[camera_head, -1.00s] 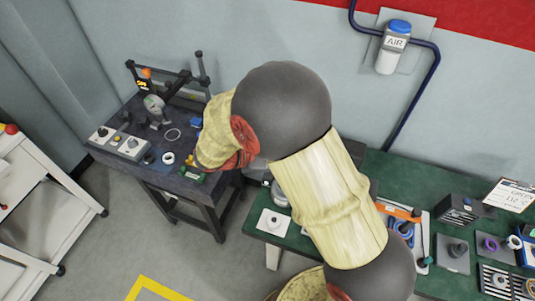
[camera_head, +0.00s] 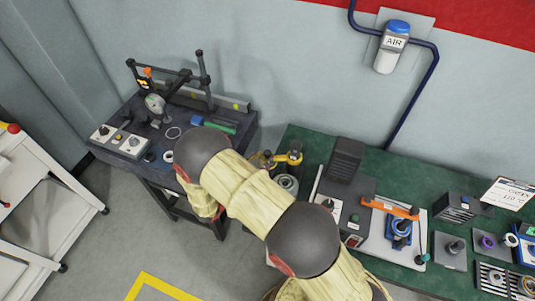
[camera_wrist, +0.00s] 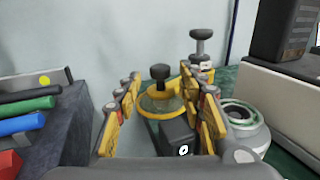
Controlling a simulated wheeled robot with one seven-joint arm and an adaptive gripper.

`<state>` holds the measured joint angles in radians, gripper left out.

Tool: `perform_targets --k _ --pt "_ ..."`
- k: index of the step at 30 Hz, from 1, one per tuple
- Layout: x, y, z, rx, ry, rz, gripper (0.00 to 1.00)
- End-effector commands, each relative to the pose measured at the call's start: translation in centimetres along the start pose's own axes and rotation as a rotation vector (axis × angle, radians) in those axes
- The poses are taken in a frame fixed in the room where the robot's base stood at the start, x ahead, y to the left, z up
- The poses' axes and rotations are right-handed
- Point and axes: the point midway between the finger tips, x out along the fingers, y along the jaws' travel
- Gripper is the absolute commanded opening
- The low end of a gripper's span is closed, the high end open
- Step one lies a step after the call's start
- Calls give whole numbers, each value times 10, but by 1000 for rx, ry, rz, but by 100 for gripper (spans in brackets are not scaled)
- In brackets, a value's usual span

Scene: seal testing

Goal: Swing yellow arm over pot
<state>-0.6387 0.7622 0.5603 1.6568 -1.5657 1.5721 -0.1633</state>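The yellow arm (camera_head: 280,159) sits at the left end of the green bench, with a dark upright knob at its right end. In the wrist view its round yellow end (camera_wrist: 158,106) with a black knob on top shows between my fingers. The pot (camera_head: 287,184) is a grey round vessel in front of the arm. In the wrist view the pot (camera_wrist: 243,118), with a pale green ring inside its rim, stands right of my right finger; the yellow end is not over it. My gripper (camera_wrist: 165,110) is open, fingers apart on both sides of the yellow end. Contact is unclear.
A dark box (camera_head: 345,160) stands right of the pot, near a tray with an orange-handled tool (camera_head: 390,208). The dark table (camera_head: 120,158) at left holds gauges and coloured rods. A floor gap lies between dark table and green bench.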

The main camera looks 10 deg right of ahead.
Motion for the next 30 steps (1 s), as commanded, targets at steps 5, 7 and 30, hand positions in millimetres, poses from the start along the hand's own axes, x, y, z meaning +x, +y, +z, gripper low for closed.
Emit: perform_targets --k 5,7,30 --pt "25 -1 0 1 1 -3 39" --pt "31 0 0 1 1 -2 39" --pt "37 0 0 1 0 -1 17"
